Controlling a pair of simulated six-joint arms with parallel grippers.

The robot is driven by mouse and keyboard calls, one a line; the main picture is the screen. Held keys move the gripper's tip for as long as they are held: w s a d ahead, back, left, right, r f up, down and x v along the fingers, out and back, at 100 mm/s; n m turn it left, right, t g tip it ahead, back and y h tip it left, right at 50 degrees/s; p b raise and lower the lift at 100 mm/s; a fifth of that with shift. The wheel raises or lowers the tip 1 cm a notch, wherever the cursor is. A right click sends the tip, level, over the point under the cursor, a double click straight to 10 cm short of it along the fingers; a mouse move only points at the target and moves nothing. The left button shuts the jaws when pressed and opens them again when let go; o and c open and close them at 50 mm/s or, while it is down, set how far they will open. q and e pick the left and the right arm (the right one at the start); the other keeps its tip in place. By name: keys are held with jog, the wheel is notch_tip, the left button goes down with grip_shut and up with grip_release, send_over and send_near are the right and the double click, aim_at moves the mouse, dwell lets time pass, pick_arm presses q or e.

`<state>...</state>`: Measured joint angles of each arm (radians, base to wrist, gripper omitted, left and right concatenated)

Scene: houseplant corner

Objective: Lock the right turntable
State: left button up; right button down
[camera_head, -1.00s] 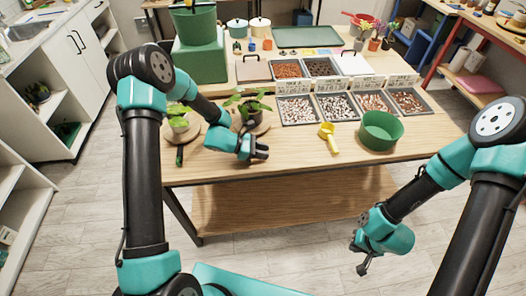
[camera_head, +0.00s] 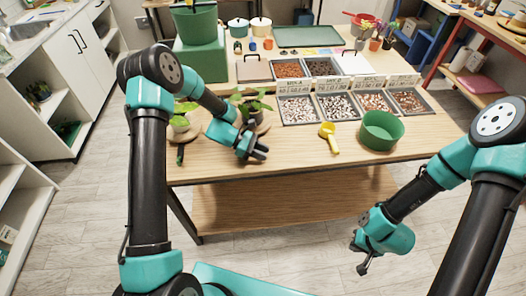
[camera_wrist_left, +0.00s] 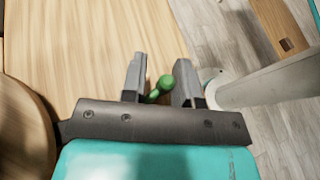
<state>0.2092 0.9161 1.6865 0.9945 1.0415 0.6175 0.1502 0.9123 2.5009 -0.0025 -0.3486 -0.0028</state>
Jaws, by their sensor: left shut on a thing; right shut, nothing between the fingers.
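The right turntable (camera_head: 264,127) is a round wooden disc with a potted leafy plant (camera_head: 254,106) on it, partly hidden by my left arm. Its edge shows at the left of the left wrist view (camera_wrist_left: 24,125). My left gripper (camera_head: 257,153) is low at the table's front, just in front of this turntable. In the left wrist view its fingers (camera_wrist_left: 160,66) are closed around a green handle (camera_wrist_left: 158,90), which is mostly hidden in the head view. My right gripper (camera_head: 363,263) is shut and empty, off the table's front right.
The left turntable (camera_head: 192,134) holds another plant, with a dark green handle (camera_head: 180,154) at its front. Compartments of pebbles (camera_head: 338,106) lie behind. The table's front edge is close to my left gripper.

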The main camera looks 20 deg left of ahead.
pick_arm(q)
jog(key=shift+s+a+f+m+g+y, duration=0.15)
jog(key=shift+s+a+f+m+g, duration=0.1)
jog(key=shift+m+g, duration=0.5)
jog(key=shift+s+a+f+m+g+y, duration=0.1)
jog(key=shift+s+a+m+g+y, duration=0.1)
jog(key=shift+m+g, duration=0.55)
jog(key=o, duration=0.9)
jog(key=shift+w+r, duration=0.1)
jog(key=shift+r, duration=0.1)
jog(key=shift+w+a+r, duration=0.1)
jog(key=shift+a+r, duration=0.05)
jog(key=shift+a, duration=0.05)
jog(key=v, duration=1.6)
jog(key=shift+w+a, duration=0.25)
jog(key=shift+a, duration=0.2)
